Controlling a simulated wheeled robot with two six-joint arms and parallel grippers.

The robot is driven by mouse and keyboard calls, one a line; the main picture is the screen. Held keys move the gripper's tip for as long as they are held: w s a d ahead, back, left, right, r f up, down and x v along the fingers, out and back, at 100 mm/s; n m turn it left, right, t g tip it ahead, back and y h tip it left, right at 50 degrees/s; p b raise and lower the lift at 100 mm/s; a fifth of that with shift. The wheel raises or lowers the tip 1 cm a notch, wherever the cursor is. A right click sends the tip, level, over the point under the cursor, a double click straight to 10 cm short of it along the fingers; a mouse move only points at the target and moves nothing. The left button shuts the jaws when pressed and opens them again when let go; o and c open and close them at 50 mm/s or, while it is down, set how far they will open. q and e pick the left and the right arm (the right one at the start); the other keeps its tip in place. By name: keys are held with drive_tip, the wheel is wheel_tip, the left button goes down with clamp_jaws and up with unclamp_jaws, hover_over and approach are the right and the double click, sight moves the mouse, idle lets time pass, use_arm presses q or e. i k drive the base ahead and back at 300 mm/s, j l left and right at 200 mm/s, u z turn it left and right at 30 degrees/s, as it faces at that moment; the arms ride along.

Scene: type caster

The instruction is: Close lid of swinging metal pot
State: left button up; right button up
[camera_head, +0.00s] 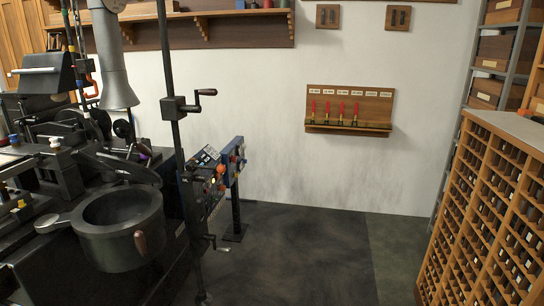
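A dark metal pot (108,247) stands at the left on the black machine. Its round mouth is open to view and looks empty inside. A brown wooden grip (140,242) shows on its front. A flat, round-ended dark piece (120,166), which looks like the pot's lid, sits behind and above the mouth, tilted and apart from the rim. A flat tab (48,223) sticks out from the pot's left side. Neither of my grippers shows in the view.
A vertical black post with a crank handle (205,92) stands just right of the pot. A control panel (212,180) with coloured knobs is behind it. A grey funnel pipe (113,70) hangs above. The floor (300,255) in the middle is clear. A wooden pigeonhole cabinet (490,210) stands at right.

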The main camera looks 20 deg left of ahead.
sight(134, 172)
drive_tip(key=i+j+u, duration=0.15)
drive_tip(key=i+u, duration=0.55)
drive_tip(key=u, duration=0.2)
drive_tip(key=i+u, duration=0.45)
drive_tip(key=i+l+u, duration=0.2)
drive_tip(key=u, duration=0.25)
